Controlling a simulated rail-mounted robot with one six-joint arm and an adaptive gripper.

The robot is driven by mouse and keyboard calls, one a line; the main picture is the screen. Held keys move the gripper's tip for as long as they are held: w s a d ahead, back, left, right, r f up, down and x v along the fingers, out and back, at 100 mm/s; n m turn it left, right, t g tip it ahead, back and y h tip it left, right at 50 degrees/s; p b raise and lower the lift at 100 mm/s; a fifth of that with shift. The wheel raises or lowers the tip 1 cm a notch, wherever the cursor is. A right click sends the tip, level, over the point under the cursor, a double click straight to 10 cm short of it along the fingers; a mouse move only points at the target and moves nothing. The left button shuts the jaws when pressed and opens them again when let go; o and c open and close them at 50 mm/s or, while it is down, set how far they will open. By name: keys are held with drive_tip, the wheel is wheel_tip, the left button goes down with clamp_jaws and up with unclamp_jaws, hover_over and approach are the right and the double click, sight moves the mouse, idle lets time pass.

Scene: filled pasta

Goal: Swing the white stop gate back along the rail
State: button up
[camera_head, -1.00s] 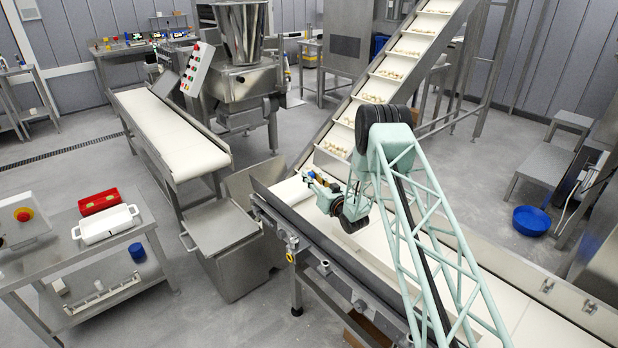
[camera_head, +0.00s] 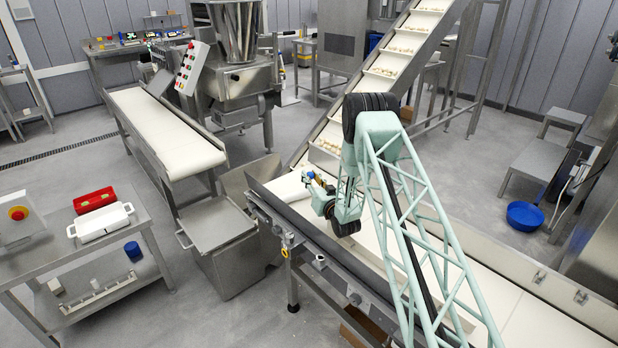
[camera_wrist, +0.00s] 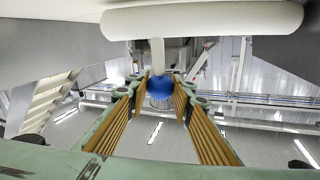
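The white stop gate (camera_wrist: 205,18) shows in the wrist view as a thick white bar across the top. A short white post hangs from it and carries a blue knob (camera_wrist: 160,87). My gripper (camera_wrist: 162,92) has its two ribbed, brown-padded fingers apart, one on each side of the knob near the tips. Contact between pads and knob cannot be made out. In the head view my gripper (camera_head: 312,182) is low over the upper left end of the white conveyor belt (camera_head: 505,308). The gate is hard to pick out there, small and partly behind the gripper.
The inclined conveyor (camera_head: 385,68) with pasta pieces rises behind my gripper. Metal side rails (camera_head: 335,262) border the belt. A grey bin (camera_head: 218,235) stands left of the belt end, and a second white conveyor (camera_head: 165,130) is further left. A blue basin (camera_head: 525,215) is on the floor at right.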

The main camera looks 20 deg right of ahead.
drive_tip(key=o, duration=0.5)
drive_tip(key=shift+c, duration=0.2)
drive_tip(key=shift+r, duration=0.1)
drive_tip(key=shift+r, duration=4.9)
